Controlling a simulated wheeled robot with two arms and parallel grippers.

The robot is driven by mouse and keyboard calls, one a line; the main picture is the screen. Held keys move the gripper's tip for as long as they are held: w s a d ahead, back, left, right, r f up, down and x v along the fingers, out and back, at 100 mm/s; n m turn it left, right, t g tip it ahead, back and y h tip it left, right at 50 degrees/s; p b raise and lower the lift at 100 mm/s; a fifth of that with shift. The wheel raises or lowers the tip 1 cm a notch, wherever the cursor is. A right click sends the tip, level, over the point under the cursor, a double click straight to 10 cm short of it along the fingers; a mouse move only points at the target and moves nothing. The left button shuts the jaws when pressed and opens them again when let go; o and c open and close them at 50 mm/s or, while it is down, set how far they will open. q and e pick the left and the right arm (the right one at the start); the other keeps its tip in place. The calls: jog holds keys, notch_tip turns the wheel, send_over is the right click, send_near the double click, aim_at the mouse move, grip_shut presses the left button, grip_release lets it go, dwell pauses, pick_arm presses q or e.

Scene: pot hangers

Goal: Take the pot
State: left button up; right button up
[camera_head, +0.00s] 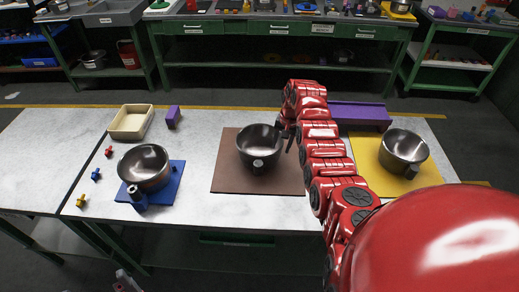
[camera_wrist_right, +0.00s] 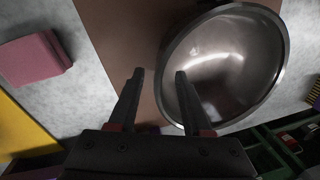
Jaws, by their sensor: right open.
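A metal pot (camera_head: 258,146) sits on the brown mat (camera_head: 230,178) in the middle of the table, its handle toward the front. My right gripper (camera_head: 285,133) is at this pot's back right rim, open. In the right wrist view its fingers (camera_wrist_right: 160,72) are apart: one overlaps the rim of the pot (camera_wrist_right: 225,62), the other is over the brown mat outside it. Contact cannot be told. A second pot (camera_head: 144,166) stands on a blue mat (camera_head: 173,186) at left. A third pot (camera_head: 404,148) stands on a yellow mat (camera_head: 367,150) at right.
A cream tray (camera_head: 131,134) and a purple block (camera_head: 173,117) stand at the table's back left. Several small coloured pieces (camera_head: 96,174) lie at the left. A purple rack (camera_head: 360,116) stands behind my right arm. White table shows between the mats.

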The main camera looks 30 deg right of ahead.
jog(key=shift+a+f, duration=0.2)
jog(key=shift+f, duration=0.35)
jog(key=shift+a+f, duration=0.15)
jog(key=shift+f, duration=0.4)
jog(key=shift+w+f, duration=0.1)
jog(key=shift+f, duration=0.5)
jog(key=shift+c, duration=0.2)
grip_shut()
